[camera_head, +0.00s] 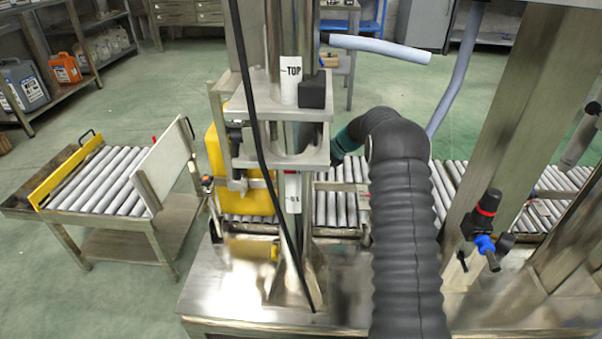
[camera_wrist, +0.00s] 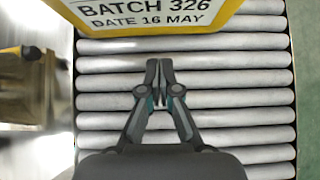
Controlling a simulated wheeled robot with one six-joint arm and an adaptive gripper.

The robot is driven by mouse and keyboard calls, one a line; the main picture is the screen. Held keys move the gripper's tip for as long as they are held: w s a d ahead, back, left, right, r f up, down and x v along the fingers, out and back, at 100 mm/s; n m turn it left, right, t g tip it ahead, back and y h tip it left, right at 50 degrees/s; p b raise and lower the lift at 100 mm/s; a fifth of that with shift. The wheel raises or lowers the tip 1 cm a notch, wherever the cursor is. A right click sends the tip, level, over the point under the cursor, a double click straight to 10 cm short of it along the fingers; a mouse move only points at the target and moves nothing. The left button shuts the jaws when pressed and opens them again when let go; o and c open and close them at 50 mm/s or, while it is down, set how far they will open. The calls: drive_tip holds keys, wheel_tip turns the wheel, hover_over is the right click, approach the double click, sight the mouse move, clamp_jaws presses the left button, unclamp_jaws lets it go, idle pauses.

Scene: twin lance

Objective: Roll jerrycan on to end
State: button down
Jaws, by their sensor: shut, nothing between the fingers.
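The yellow jerrycan (camera_head: 262,200) stands on the roller conveyor, partly hidden behind the steel column in the head view. In the wrist view the jerrycan (camera_wrist: 150,14) is at the top edge, its white label reading "BATCH 326 DATE 16 MAY". My gripper (camera_wrist: 158,66) is shut and empty over the rollers (camera_wrist: 230,100), its tips just short of the jerrycan's lower edge in the picture. I cannot tell whether they touch it.
A roller cart (camera_head: 115,180) with a yellow side rail and a white end plate (camera_head: 165,163) stands left of the conveyor. The steel column (camera_head: 290,150) marked "TOP" and a right-hand post (camera_head: 510,110) with a blue-and-red fitting (camera_head: 485,215) flank my arm.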

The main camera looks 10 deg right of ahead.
drive_tip(key=v, duration=0.8)
idle(0.4)
drive_tip(key=shift+d+r, duration=0.1)
drive_tip(key=shift+d, duration=0.05)
drive_tip(key=shift+r, duration=0.1)
